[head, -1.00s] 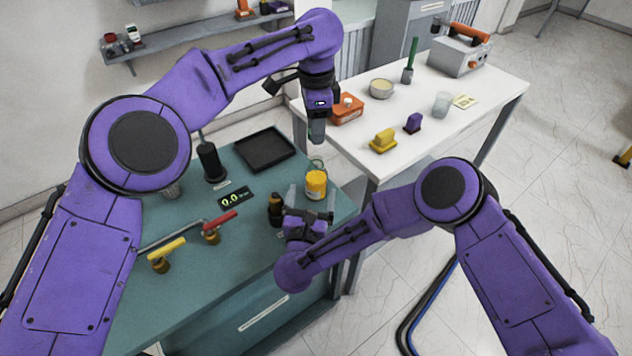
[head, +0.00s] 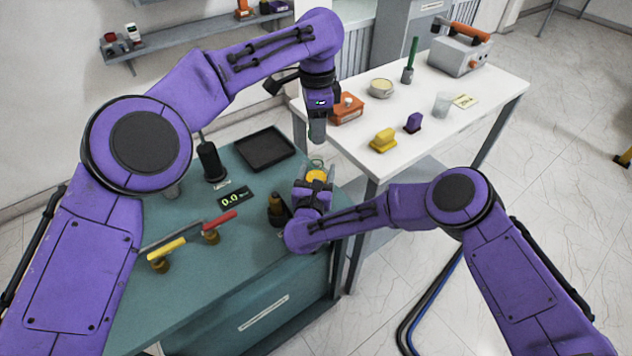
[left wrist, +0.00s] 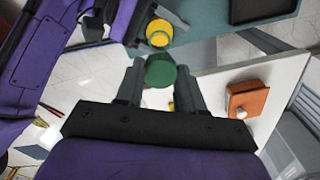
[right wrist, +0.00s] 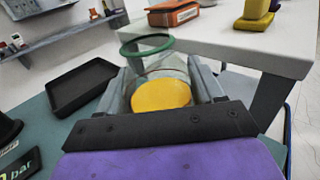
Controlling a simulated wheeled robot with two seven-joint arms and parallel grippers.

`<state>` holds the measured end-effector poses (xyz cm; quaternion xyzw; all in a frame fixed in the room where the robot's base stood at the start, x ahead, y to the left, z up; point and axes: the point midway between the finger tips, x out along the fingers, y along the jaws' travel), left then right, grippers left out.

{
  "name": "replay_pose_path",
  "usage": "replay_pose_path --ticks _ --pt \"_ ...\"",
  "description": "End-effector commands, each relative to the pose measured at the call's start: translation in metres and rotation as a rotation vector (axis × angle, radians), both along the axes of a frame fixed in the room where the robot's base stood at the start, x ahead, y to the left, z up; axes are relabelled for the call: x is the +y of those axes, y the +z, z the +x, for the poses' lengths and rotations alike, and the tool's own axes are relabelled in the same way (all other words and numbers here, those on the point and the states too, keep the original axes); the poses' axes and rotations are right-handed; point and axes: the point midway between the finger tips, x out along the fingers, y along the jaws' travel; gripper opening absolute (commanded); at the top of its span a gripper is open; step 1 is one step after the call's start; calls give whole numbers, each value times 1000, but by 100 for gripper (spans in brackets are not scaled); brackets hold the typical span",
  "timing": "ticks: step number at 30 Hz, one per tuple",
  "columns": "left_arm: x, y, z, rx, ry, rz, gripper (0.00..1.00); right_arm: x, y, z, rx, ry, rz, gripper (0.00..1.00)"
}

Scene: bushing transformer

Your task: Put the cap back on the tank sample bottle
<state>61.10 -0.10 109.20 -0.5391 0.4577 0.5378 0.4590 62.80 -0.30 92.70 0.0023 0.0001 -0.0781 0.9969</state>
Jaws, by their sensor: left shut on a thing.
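The green cap (left wrist: 160,71) is between the fingers of my left gripper (left wrist: 160,85), which is shut on it. In the head view this gripper (head: 317,133) hangs above the back right of the teal bench. The sample bottle (right wrist: 160,94) is clear with yellow contents and a green ring at its open top. It stands upright near the bench's right edge, below and apart from the cap; its yellow contents also show in the left wrist view (left wrist: 158,37). My right gripper (right wrist: 163,88) has a finger on each side of the bottle; whether they press it I cannot tell.
A black tray (head: 264,150) lies behind the bottle. A dark brown fitting (head: 277,208) stands left of my right gripper. Valves with red (head: 219,222) and yellow (head: 166,248) handles are further left. The white table (head: 455,128) with an orange box (head: 347,110) stands close on the right.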

Motion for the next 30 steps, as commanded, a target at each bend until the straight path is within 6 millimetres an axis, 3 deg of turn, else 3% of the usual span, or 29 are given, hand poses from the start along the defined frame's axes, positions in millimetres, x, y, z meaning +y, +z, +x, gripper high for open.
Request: replay_pose_path --ticks 1,3,15,30 --pt "0 0 0 0 0 0 10 0 0 0 0 0 0 27" --pt "0 0 0 0 0 0 10 0 0 0 0 0 0 12" --pt "1 -48 -1 3 0 0 10 0 0 0 -1 0 0 12" --pt "1 -50 -1 2 0 -1 10 0 0 0 -1 0 0 12"
